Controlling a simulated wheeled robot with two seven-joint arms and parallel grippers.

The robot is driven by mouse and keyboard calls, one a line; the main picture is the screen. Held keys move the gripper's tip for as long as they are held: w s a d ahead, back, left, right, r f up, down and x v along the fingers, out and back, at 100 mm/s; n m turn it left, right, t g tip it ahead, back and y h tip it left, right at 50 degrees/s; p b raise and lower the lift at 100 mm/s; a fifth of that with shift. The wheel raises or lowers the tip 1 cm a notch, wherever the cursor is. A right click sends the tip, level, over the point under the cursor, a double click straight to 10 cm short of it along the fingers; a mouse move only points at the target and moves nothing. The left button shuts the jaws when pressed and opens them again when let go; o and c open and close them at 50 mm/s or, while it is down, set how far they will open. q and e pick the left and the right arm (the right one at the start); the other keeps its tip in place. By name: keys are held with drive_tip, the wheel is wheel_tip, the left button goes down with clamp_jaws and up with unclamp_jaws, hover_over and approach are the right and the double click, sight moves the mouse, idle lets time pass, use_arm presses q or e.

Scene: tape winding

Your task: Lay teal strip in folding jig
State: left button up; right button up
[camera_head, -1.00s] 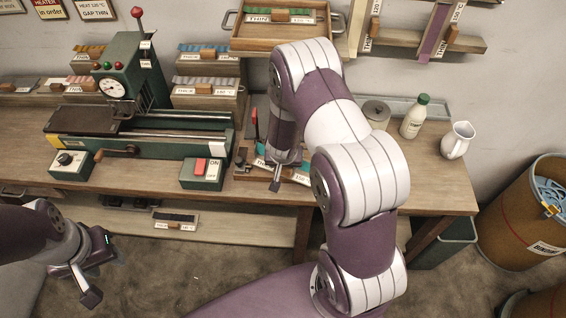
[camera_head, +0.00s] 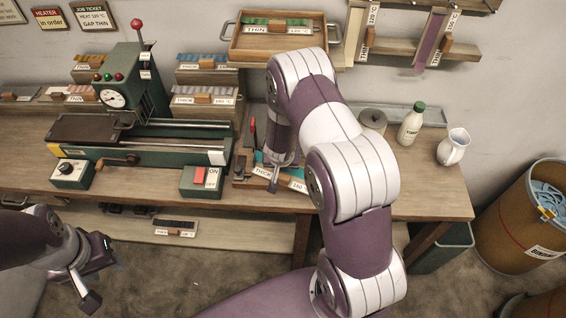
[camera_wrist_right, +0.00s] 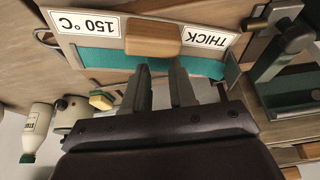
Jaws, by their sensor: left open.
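The teal strip (camera_wrist_right: 105,64) shows in the right wrist view along a pale card marked THICK and 150 °C, with a wooden block (camera_wrist_right: 152,38) on the card. In the head view its THICK label (camera_head: 262,172) is on the bench, partly behind my right arm. My right gripper (camera_wrist_right: 161,75) has its fingers apart, just short of the wooden block, with nothing visible between them. A dark green clamp-like fixture (camera_wrist_right: 283,40), perhaps the folding jig, stands beside the strip's end. My left gripper (camera_head: 100,275) is open and empty, low at the left, off the bench.
A green machine (camera_head: 150,148) with rails fills the bench's left. A switch box (camera_head: 202,180) stands close left of my right gripper. A tin (camera_head: 373,120), glue bottle (camera_head: 411,124) and white jug (camera_head: 453,147) stand at the right. A wooden tray (camera_head: 278,48) sits above.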

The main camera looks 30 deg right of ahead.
drive_tip(key=shift+d+f, duration=0.1)
drive_tip(key=p+v, duration=0.3)
drive_tip(key=v, duration=0.9)
drive_tip(key=shift+r+p, duration=0.3)
drive_tip(key=shift+r, duration=0.05)
